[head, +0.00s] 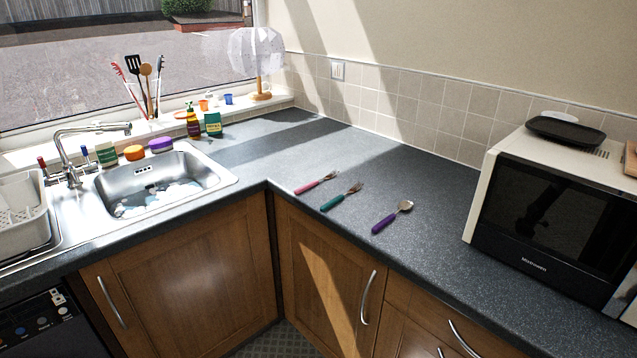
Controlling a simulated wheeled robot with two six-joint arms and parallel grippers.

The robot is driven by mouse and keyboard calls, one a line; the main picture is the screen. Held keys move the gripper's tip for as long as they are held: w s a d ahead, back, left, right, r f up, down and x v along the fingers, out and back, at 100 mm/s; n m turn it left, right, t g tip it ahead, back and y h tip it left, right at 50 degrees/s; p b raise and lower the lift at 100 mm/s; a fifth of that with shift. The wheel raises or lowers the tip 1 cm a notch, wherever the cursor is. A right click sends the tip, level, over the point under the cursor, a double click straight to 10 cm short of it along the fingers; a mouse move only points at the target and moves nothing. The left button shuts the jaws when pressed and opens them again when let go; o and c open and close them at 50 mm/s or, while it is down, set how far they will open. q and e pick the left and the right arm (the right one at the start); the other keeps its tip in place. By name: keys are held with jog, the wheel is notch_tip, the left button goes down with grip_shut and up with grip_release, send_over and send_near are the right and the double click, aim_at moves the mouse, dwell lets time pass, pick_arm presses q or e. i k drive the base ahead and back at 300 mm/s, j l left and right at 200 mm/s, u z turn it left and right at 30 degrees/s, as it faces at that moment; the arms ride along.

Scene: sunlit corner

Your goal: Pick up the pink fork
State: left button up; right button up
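The pink fork (315,183) lies flat on the dark speckled countertop (300,150), close to the inner corner of the counter. Its pink handle points to the lower left and its metal tines point to the upper right. A fork with a green handle (341,197) lies just to its right, apart from it. A spoon with a purple handle (391,217) lies farther right. Neither of my grippers shows in the head view.
A sink (165,183) with suds or dishes in it is on the left, with a tap (80,150) and a white dish rack (22,215). A microwave (550,215) stands at the right. The counter behind the cutlery is clear. Wooden cupboards (325,262) are below the counter edge.

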aim_at(305, 186)
jog(key=i+j+u, duration=0.15)
jog(key=i+j, duration=0.25)
jog(key=j, duration=0.25)
jog(key=i+j+u, duration=0.2)
jog(key=i+j, duration=0.2)
jog(key=j, duration=0.25)
jog(key=i+j+u, duration=0.15)
jog(key=i+j, duration=0.3)
jog(key=j, duration=0.1)
